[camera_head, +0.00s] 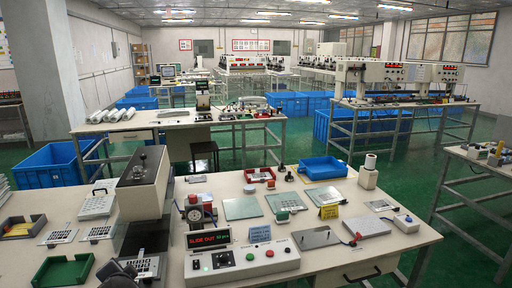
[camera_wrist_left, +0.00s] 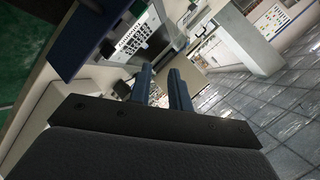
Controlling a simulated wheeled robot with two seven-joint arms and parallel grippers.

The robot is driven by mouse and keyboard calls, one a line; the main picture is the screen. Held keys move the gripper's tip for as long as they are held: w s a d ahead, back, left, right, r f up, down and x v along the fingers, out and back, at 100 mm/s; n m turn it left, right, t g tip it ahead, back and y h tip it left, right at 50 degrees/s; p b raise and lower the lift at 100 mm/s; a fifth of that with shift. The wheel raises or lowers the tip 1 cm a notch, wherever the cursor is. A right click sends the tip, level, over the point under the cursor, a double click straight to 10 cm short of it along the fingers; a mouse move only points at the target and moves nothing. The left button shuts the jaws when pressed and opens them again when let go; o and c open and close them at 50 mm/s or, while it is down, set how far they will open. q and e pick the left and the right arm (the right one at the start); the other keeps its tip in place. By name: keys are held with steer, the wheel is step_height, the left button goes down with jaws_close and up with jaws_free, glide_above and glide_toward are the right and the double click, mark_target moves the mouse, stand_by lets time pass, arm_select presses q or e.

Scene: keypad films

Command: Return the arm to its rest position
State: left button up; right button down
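My left gripper (camera_wrist_left: 163,82) shows in the left wrist view with its two dark blue fingers apart and nothing between them. In the head view a dark rounded part at the bottom left edge looks like part of my left arm; its fingertips are not clear there. A white keypad sheet with dark squares (camera_head: 145,268) lies beside that part on the bench (camera_head: 330,265). A white plate with a grid of dark holes (camera_wrist_left: 134,38) shows beyond the fingers in the wrist view. My right gripper is in neither view.
A control box with a red display (camera_head: 240,259) stands at the front. A tall grey-topped press (camera_head: 143,185) rises left of it. A green tray (camera_head: 63,271) is at the front left, a blue tray (camera_head: 323,168) at the back. Glass plates (camera_head: 241,208) lie mid-bench.

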arm_select(q)
steer(key=s+d+f+n+g+h, duration=0.1)
steer(key=s+d+f+g+h, duration=0.1)
steer(key=s+d+f, duration=0.5)
steer(key=s+d+f+n+g+h, duration=0.2)
steer(key=s+d+f+g, duration=0.2)
steer(key=s+f, duration=0.6)
steer(key=s+d+f+n+g+h, duration=0.1)
steer(key=s+d+f+g+h, duration=0.2)
steer(key=s+d+f, duration=0.5)
steer(key=shift+s+d+f+n, duration=0.15)
steer(key=shift+s+d+n, duration=0.45)
steer(key=shift+s, duration=3.15)
steer(key=shift+d, duration=0.2)
steer(key=shift+a, duration=0.1)
